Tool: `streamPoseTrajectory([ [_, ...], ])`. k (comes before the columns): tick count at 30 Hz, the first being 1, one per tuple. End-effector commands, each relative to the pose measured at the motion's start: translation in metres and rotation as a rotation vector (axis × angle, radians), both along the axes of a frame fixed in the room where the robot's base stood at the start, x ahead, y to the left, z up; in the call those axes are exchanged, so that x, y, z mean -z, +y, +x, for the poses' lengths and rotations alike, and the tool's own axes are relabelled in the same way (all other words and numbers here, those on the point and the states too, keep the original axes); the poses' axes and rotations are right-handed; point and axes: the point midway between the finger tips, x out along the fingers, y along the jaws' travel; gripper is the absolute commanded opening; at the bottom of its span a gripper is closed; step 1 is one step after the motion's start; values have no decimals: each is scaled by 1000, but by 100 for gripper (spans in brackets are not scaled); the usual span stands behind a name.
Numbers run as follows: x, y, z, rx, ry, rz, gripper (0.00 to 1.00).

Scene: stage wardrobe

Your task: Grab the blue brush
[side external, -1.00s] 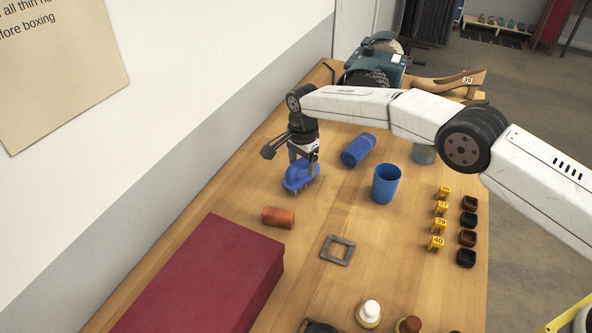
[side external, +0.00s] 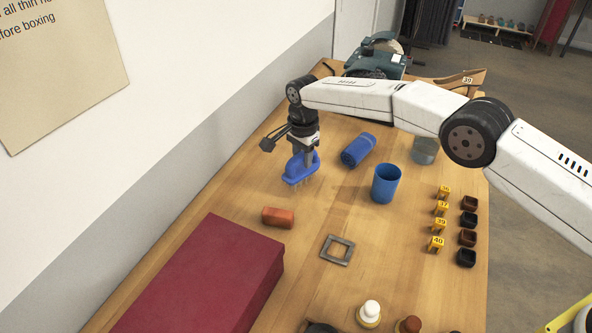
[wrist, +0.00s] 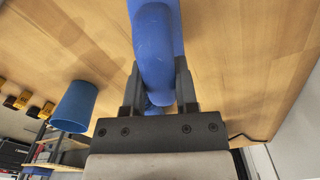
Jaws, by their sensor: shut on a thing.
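The blue brush (side external: 299,169) has a rounded handle on top and pale bristles below. My gripper (side external: 303,156) points down and is shut on its handle. In the side external view the bristles appear a little above the wooden table. In the wrist view the blue brush (wrist: 154,45) runs between the two dark fingers of my gripper (wrist: 160,88), and its bristles are hidden there.
An orange block (side external: 277,217) lies in front, with a grey square frame (side external: 337,250) nearby. A large dark red box (side external: 205,280) fills the front left.

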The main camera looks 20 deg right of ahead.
Motion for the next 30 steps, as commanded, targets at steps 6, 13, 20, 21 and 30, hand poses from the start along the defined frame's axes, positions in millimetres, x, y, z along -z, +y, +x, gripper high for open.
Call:
streamPoseTrajectory([
  [6, -18, -1, -5, 0, -1, 0, 0],
  [13, -32, -5, -17, 0, -2, 1, 0],
  [20, -54, -11, -34, 0, -3, 1, 0],
  [21, -59, -12, -37, 0, -3, 1, 0],
  [30, -80, -21, -66, 0, -2, 1, 0],
])
